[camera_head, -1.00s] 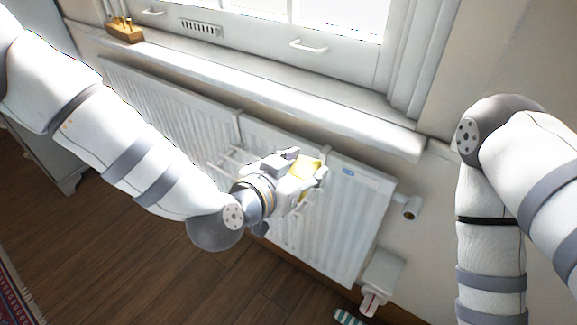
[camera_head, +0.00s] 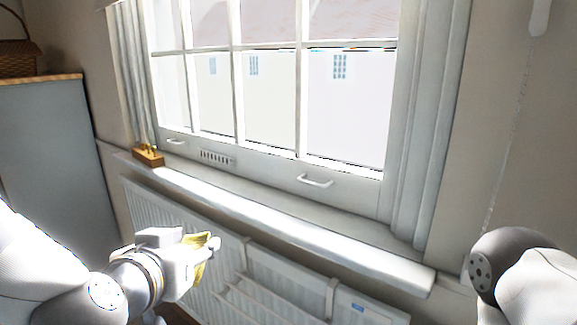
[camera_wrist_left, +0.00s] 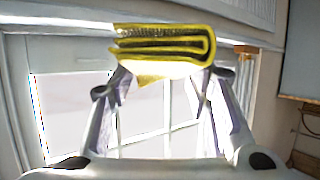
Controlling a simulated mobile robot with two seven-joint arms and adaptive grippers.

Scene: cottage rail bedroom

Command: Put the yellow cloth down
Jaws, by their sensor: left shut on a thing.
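The yellow cloth (camera_head: 201,262) is folded and held in my left gripper (camera_head: 205,250), in front of the radiator and below the windowsill in the head view. In the left wrist view the folded cloth (camera_wrist_left: 165,45) shows its stacked layers between the two fingertips. The gripper is shut on it, and its fingers hide part of the cloth in the head view. My right gripper is out of view; only part of the right arm shows at the right edge.
A white windowsill (camera_head: 290,222) runs above the white radiator (camera_head: 155,212). A rail rack (camera_head: 262,308) hangs on the radiator, right of my left gripper. A wooden block with pegs (camera_head: 149,158) stands at the sill's left end. The rest of the sill is clear. A grey cabinet (camera_head: 50,150) stands at left.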

